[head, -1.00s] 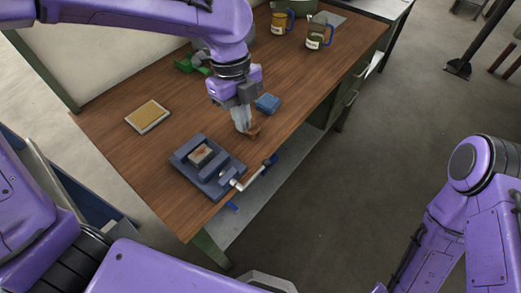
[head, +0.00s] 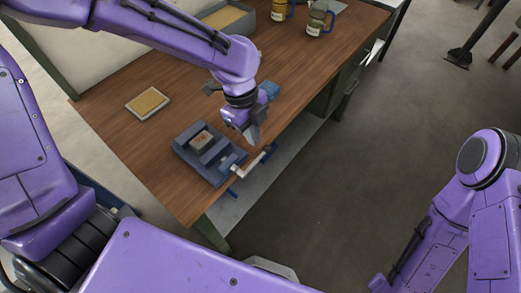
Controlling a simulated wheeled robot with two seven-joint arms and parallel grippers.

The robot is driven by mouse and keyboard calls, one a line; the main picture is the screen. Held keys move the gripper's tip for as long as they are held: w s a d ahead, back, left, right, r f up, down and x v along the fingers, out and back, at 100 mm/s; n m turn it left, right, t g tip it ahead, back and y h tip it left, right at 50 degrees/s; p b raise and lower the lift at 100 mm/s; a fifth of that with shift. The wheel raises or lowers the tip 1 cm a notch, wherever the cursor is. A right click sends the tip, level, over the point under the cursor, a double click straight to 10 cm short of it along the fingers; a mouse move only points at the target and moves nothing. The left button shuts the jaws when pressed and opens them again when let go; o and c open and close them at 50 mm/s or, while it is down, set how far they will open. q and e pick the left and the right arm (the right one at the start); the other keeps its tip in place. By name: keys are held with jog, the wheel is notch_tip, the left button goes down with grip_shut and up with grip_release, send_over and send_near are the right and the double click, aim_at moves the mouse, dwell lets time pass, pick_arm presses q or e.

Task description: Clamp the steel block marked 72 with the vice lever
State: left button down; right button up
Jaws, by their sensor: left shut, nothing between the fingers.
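The blue-grey vice (head: 190,155) lies at the near end of the wooden bench. A small steel block (head: 201,140) sits between its jaws; its marking is too small to read. The vice lever (head: 252,164), a pale bar with blue ends, sticks out at the vice's right side, near the bench's front edge. My left gripper (head: 253,138) is shut and empty, pointing down just above and behind the lever, apart from it as far as I can tell. My right arm shows at the right, away from the bench; its gripper is out of view.
A shallow tray with a tan top (head: 148,103) lies left of the vice. A blue object (head: 268,91) is partly behind my left wrist. A grey bin (head: 230,18) and jars (head: 319,20) stand farther back.

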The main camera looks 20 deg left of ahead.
aim_at(258, 158)
pick_arm(q)
jog(key=f, duration=0.4)
jog(key=d+f, duration=0.1)
jog(key=f, duration=0.1)
jog(key=shift+s+f+p, duration=0.25)
jog(key=shift+f+p, duration=0.05)
jog(key=shift+p, duration=0.05)
